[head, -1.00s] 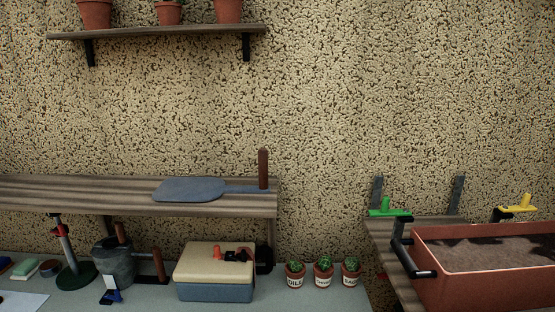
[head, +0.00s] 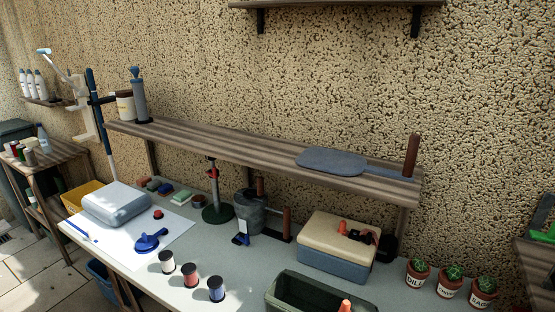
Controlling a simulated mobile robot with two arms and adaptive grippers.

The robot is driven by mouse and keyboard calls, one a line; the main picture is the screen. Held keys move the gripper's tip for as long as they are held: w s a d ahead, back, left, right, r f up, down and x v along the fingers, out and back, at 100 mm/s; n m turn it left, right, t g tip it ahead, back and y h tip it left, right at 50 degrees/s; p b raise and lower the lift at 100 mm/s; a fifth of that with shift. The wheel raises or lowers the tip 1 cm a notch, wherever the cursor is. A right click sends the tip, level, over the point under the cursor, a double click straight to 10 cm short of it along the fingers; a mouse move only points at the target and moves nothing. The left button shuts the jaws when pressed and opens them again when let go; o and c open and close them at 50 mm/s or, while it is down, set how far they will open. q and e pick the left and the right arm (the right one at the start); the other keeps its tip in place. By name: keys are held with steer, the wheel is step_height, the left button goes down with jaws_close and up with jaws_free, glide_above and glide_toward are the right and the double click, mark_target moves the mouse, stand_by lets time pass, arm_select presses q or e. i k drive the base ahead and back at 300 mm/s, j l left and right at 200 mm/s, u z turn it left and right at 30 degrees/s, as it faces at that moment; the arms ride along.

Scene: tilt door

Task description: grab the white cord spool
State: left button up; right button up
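The white cord spool (head: 166,262) stands upright on the grey-green workbench (head: 245,262), near its front edge. It has dark ends and is the leftmost of a row of three spools. A red spool (head: 190,276) stands to its right, and a blue spool (head: 216,290) stands beyond that. The three spools appear close together but apart. Neither of my grippers is in view.
A white sheet with a grey case (head: 117,204) and a blue tool (head: 150,241) lies left of the spools. A dark green bin (head: 318,293) stands to their right. A wooden shelf (head: 240,146) overhangs the bench's back. A cream-lidded box (head: 340,243) and potted cacti stand right.

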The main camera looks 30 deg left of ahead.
mark_target(168, 266)
steer(key=u, duration=1.75)
steer(key=z, duration=0.35)
